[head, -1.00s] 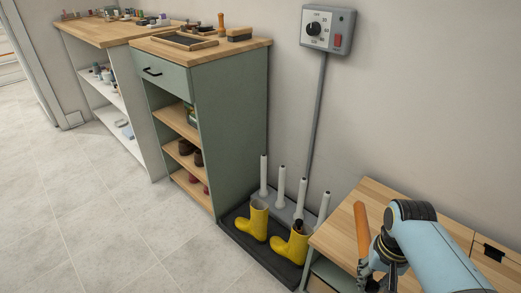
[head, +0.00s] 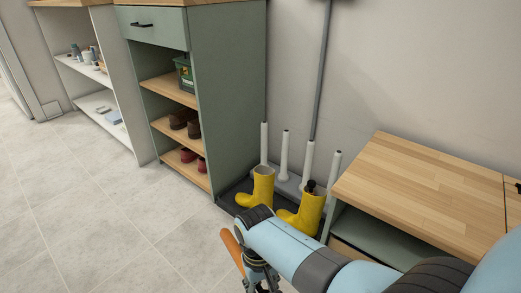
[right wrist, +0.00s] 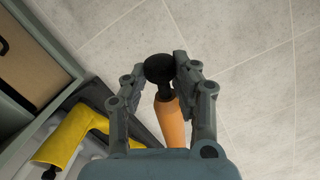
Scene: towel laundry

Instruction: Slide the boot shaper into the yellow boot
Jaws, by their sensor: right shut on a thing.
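The boot shaper (head: 231,246) has an orange body and a black knob; both parts show in the right wrist view (right wrist: 169,124). My right gripper (head: 258,275) is shut on it near the knob (right wrist: 158,67), holding it tilted over the floor in front of the boots. Two yellow boots stand on the dark tray. The left boot (head: 263,184) has an open top with nothing visible in it. The right boot (head: 310,208) has a black piece in its top, and my arm hides part of its foot. A yellow boot shows in the right wrist view (right wrist: 68,138). My left gripper is out of view.
The boot tray (head: 229,190) has several white upright posts (head: 284,155) behind the boots. A green cabinet (head: 230,100) with shoes on its shelves stands to the left. A wooden-topped bench (head: 410,165) stands to the right. The tiled floor (head: 130,220) at left is clear.

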